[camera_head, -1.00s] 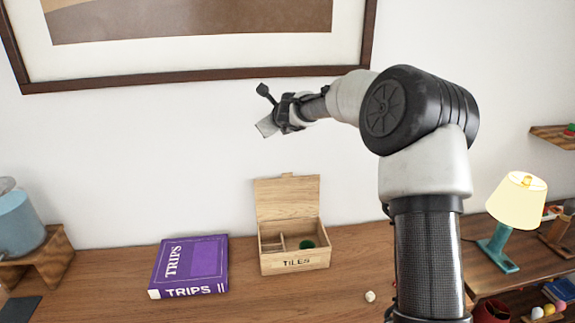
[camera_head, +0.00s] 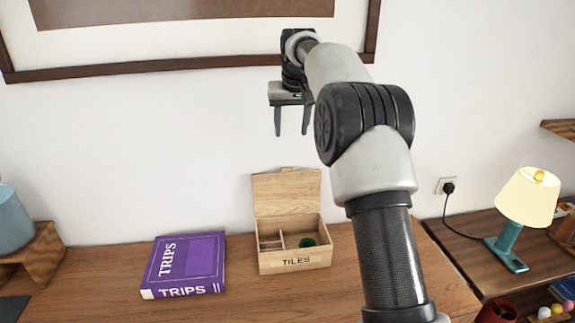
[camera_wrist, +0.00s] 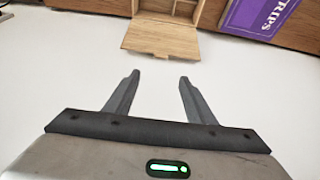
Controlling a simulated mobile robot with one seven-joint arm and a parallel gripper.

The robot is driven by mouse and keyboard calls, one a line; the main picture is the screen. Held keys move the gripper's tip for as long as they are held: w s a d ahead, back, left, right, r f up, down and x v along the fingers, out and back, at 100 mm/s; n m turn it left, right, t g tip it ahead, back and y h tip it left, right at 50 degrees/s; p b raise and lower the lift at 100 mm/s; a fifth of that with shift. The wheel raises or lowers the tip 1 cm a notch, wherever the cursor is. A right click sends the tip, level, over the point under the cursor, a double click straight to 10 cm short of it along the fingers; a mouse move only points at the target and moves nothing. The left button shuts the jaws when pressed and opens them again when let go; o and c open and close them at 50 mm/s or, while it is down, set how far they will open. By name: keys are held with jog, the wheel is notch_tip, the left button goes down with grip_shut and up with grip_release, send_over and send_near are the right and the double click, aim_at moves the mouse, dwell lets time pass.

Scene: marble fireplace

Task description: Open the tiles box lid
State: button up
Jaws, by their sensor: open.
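The wooden tiles box (camera_head: 295,262) stands on the wooden surface, with "TILES" on its front. Its lid (camera_head: 287,193) is up, tilted back toward the wall, and the compartments show. A round green thing (camera_head: 308,242) lies in the right compartment. My gripper (camera_head: 292,134) is open and empty, in the air well above the box, fingers pointing down. In the wrist view my gripper (camera_wrist: 157,78) shows both fingers apart with nothing between them. The lid (camera_wrist: 160,40) appears beyond the fingertips there, and the box (camera_wrist: 170,8) is cut off by the top edge.
A purple "TRIPS" book (camera_head: 185,264) lies left of the box. A lamp (camera_head: 526,197) stands on a lower table at the right. A framed picture (camera_head: 190,65) hangs on the wall behind.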

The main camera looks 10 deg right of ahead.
aim_at(287, 169)
jog(key=p+x, duration=0.1)
jog(key=x, duration=1.6)
grip_shut()
